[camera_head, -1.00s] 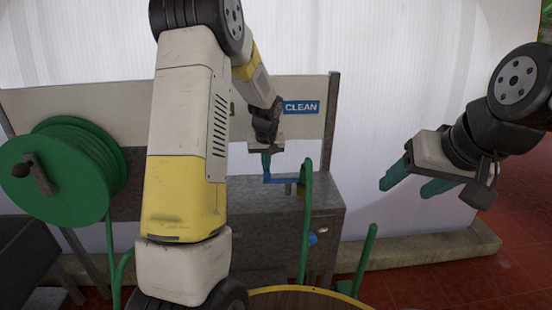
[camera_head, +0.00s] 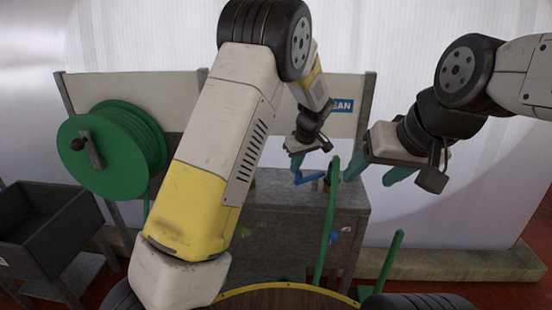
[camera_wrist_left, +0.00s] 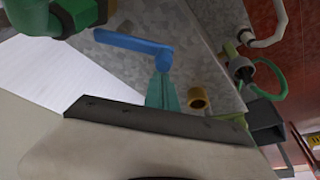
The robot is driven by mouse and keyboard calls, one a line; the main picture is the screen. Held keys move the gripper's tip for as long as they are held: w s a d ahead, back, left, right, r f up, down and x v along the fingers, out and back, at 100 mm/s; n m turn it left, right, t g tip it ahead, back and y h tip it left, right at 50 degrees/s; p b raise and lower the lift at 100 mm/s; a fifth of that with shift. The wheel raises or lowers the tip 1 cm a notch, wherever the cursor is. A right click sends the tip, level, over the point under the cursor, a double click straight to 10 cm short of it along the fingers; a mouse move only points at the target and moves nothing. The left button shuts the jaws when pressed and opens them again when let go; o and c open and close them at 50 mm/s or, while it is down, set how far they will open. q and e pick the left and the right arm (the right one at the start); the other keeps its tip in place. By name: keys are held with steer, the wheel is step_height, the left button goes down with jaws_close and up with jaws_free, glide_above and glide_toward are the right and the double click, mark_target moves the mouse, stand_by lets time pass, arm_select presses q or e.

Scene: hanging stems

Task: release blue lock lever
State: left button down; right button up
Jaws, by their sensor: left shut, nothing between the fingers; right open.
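The blue lock lever (camera_head: 309,178) stands on top of the grey metal cabinet (camera_head: 285,222). It also shows in the left wrist view as a bent blue bar (camera_wrist_left: 133,43). My left gripper (camera_head: 297,163) is shut and empty, pointing down at the lever's left end. My right gripper (camera_head: 376,173) is open and empty, to the right of the lever, near the tall green bar.
The tall green bar (camera_head: 328,225) rises just right of the lever. A green hose reel (camera_head: 112,150) is at left, with a dark sink-like bin (camera_head: 45,225) beside it. A brass ring (camera_wrist_left: 198,98) shows near the left fingers. The CLEAN sign (camera_head: 341,106) is partly hidden.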

mark_target(299, 175)
arm_select(q)
steer(key=shift+s+d+n+y, duration=0.35)
steer(key=shift+s+n, duration=0.25)
steer(key=shift+n, duration=0.4)
steer(key=s+n, duration=0.1)
steer(key=d+n+g, duration=0.1)
steer(key=n, duration=0.1)
steer(key=shift+s+d+y, duration=0.1)
steer(key=shift+s+y, duration=0.15)
steer(key=shift+s, duration=0.1)
steer(key=shift+s+d+n+g, duration=0.25)
steer(key=shift+n+g, duration=0.05)
steer(key=shift+n, duration=0.4)
steer(key=shift+s+d, duration=0.2)
steer(key=shift+d, duration=0.1)
steer(key=shift+s+d, duration=0.1)
steer(key=shift+d, duration=0.05)
